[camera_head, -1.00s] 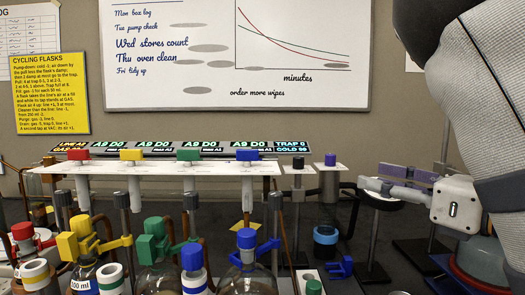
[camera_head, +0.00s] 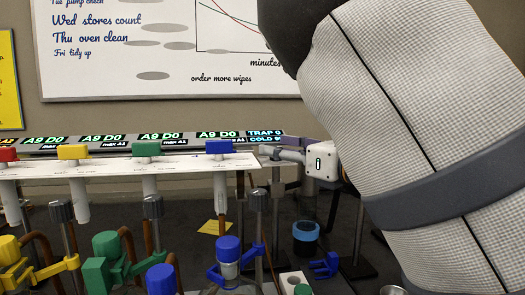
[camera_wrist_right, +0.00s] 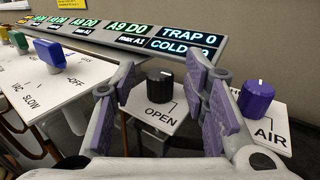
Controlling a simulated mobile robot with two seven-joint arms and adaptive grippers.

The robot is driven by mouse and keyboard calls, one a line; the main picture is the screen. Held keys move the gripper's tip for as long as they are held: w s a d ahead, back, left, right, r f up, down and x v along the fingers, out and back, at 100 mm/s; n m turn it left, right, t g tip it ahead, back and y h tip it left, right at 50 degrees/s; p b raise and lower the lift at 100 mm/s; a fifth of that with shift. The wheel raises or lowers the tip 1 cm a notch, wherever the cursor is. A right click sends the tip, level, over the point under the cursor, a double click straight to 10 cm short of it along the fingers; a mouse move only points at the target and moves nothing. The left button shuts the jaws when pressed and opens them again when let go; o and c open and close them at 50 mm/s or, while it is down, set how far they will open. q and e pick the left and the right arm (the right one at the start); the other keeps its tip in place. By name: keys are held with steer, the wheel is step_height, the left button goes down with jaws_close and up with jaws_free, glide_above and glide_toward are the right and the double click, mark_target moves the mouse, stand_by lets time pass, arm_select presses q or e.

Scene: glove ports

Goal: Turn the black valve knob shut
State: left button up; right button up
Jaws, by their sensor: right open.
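The black valve knob (camera_wrist_right: 160,84) stands on a white plate marked OPEN in the right wrist view. My right gripper (camera_wrist_right: 162,92) is open, with one purple-padded finger to the left of the knob and the other to its right. Gaps show between the pads and the knob, so it is not gripped. My left gripper is not in view.
A purple knob (camera_wrist_right: 257,97) marked AIR is just right of my right finger. A blue valve handle (camera_head: 219,147) is at the shelf's right end. A lit display strip (camera_wrist_right: 138,36) runs behind. Flask clamps and stands, such as the blue clamp (camera_head: 228,262), crowd the front.

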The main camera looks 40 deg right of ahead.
jaws_close()
steer(key=shift+r+n+y, duration=0.2)
steer(key=shift+n+y, duration=0.1)
steer(key=shift+y, duration=0.2)
steer(key=n+y, duration=0.1)
steer(key=y+p, duration=0.1)
steer(key=shift+s+d+r+n+g+y, duration=0.1)
steer(key=shift+d+n+g+y, duration=0.2)
steer(key=shift+n+g, duration=0.1)
steer(key=shift+a+f+n+y+p, duration=0.1)
steer(key=shift+f+n+y+p, duration=0.2)
steer(key=shift+y, duration=0.2)
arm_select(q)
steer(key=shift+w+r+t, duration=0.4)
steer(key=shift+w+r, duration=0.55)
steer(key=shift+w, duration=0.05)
arm_select(e)
jaws_free()
